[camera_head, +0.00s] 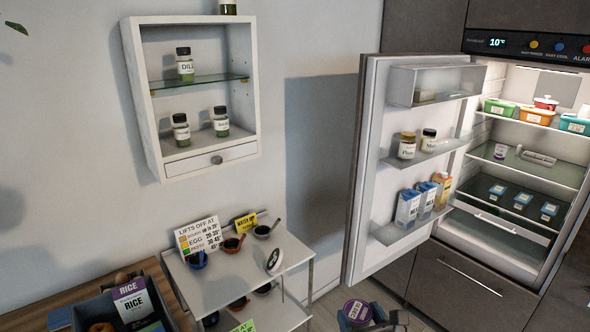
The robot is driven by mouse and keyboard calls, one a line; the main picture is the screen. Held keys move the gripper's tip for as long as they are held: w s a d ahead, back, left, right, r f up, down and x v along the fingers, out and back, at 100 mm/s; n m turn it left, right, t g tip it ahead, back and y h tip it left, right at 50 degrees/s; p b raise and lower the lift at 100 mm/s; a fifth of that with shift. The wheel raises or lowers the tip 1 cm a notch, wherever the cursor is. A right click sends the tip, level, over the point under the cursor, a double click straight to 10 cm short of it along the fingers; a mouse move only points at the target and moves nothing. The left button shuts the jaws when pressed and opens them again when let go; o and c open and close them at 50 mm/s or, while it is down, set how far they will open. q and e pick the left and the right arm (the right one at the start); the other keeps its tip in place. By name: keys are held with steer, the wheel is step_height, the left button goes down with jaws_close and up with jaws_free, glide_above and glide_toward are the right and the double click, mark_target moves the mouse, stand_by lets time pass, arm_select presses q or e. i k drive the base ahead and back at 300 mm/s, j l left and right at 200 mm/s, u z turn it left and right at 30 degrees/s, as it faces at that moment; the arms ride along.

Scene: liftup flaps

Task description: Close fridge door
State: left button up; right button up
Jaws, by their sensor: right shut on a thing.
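The fridge door (370,170) stands wide open, swung out to the left of the lit fridge interior (530,140). Its inner shelves hold jars (408,146) and cartons (408,207). My right gripper (370,319) is at the bottom edge of the view, below the door and apart from it. It is shut on a tub with a purple lid (358,311). The lower part of this gripper is cut off by the frame. I cannot make out my left gripper in this view.
A white side table (295,252) with small pans and signs stands left of the door. A wall cabinet (140,100) with jars hangs above it. A dark crate (172,298) with a rice box (132,303) is at the lower left. Drawers (465,285) sit under the fridge.

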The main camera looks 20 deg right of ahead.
mark_target(385, 108)
steer(key=i+l+z, duration=0.1)
steer(key=l, duration=0.25)
steer(key=i+l+z, duration=0.1)
steer(key=l, duration=0.25)
steer(key=i+l, duration=0.15)
steer(key=l, duration=0.2)
steer(key=i+l+z, duration=0.15)
steer(key=l, duration=0.2)
steer(key=i+l+z, duration=0.1)
steer(key=l, duration=0.25)
